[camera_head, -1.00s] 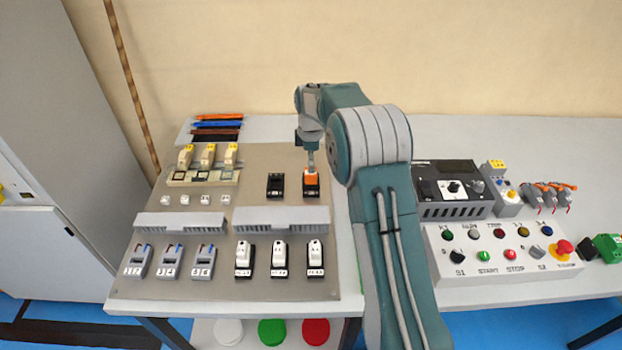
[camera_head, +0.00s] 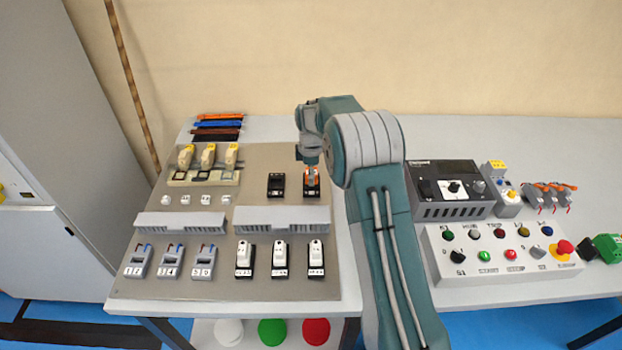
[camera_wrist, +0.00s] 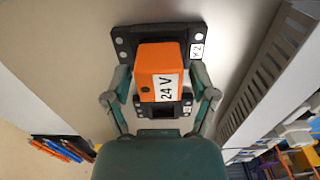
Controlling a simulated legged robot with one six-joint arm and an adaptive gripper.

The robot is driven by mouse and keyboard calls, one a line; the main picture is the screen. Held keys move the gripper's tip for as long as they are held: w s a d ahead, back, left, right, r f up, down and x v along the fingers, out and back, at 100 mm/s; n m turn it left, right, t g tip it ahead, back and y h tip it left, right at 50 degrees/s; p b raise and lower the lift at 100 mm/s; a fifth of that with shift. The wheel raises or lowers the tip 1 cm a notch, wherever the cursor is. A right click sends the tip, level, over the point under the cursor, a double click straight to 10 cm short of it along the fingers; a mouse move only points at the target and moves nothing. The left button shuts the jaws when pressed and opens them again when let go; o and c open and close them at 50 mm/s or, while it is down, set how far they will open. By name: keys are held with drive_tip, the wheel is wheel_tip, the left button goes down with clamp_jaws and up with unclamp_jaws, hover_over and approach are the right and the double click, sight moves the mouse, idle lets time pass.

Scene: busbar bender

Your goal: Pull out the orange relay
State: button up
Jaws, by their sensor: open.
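The orange relay (camera_wrist: 155,62) has a white "24 V" label and sits in a black socket (camera_wrist: 124,41) marked "K2". In the head view only small orange parts of the relay (camera_head: 311,177) show behind the gripper. My gripper (camera_wrist: 165,98) is open, with one finger on each side of the relay in the wrist view. Gaps show between the fingers and the relay's sides. In the head view my gripper (camera_head: 311,171) is right over the socket. How deep the fingers reach along the relay cannot be told.
An empty-looking black socket (camera_head: 276,185) stands just left of the relay. A grey slotted duct (camera_head: 282,219) runs in front of both, and white breakers (camera_head: 280,259) lie beyond it. Cream relays (camera_head: 207,156) stand at the back left. The control box (camera_head: 448,187) is to the right.

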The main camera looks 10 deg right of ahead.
clamp_jaws()
drive_tip(key=shift+r, duration=0.15)
drive_tip(key=shift+r, duration=0.6)
drive_tip(key=shift+r, duration=0.65)
drive_tip(key=shift+r, duration=2.4)
